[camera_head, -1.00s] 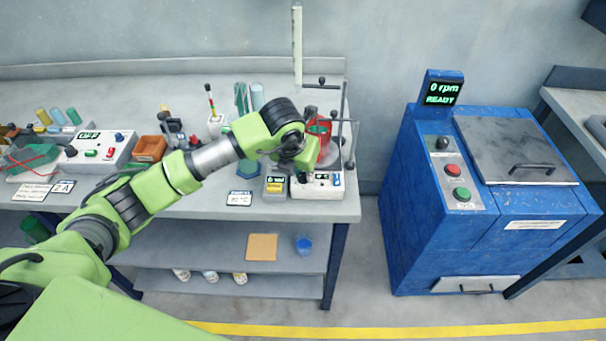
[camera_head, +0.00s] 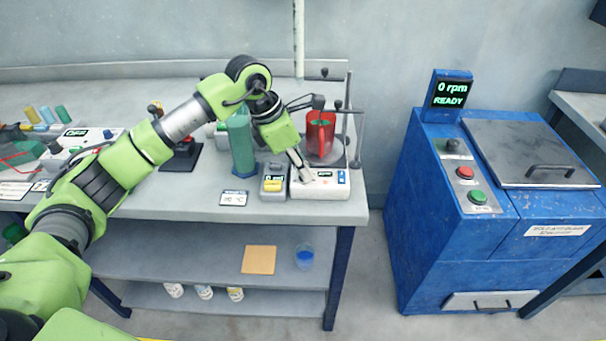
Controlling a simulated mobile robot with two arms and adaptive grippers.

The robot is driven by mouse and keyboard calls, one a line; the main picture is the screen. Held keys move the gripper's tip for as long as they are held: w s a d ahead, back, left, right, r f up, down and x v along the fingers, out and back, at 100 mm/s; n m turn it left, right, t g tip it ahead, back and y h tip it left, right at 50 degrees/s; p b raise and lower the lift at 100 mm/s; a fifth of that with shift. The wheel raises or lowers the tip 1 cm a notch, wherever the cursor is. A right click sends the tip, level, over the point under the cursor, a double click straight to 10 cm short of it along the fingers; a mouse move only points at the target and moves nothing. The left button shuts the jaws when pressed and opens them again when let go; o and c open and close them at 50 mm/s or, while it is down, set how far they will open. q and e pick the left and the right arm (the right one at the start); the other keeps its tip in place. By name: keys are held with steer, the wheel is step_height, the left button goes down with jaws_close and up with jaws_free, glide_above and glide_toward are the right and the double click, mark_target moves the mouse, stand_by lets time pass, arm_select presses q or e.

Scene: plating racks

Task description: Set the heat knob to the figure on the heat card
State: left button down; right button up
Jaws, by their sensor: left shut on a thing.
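The white hotplate (camera_head: 335,191) stands at the front right of the bench, with a small green display (camera_head: 324,174) and a blue panel at its right. My left gripper (camera_head: 306,177) reaches down from above to the left part of the hotplate's front. It is shut on the heat knob, which its fingers hide. The heat card (camera_head: 233,198) lies on the bench front, left of the hotplate. It ends in °C, but its figure is too small to read surely. The display's figure is also unreadable. My right gripper is out of view.
A red vessel (camera_head: 318,136) stands on the hotplate's round top, among stand rods (camera_head: 360,125). A grey meter with a yellow patch (camera_head: 273,184) sits close left of the hotplate. A blue machine (camera_head: 420,210) stands right, across a gap.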

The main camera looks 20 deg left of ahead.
arm_select(q)
steer(key=shift+w+m+g+h+b, duration=0.15)
steer(key=shift+m+g+b, duration=0.3)
steer(key=shift+m, duration=0.65)
steer(key=shift+m+g+h+b, duration=0.15)
steer(key=shift+m+g+b, duration=0.25)
steer(key=shift+m, duration=0.7)
steer(key=c, duration=1.9)
jaws_free()
steer(key=shift+a+r, duration=0.1)
steer(key=shift+v, duration=3.9)
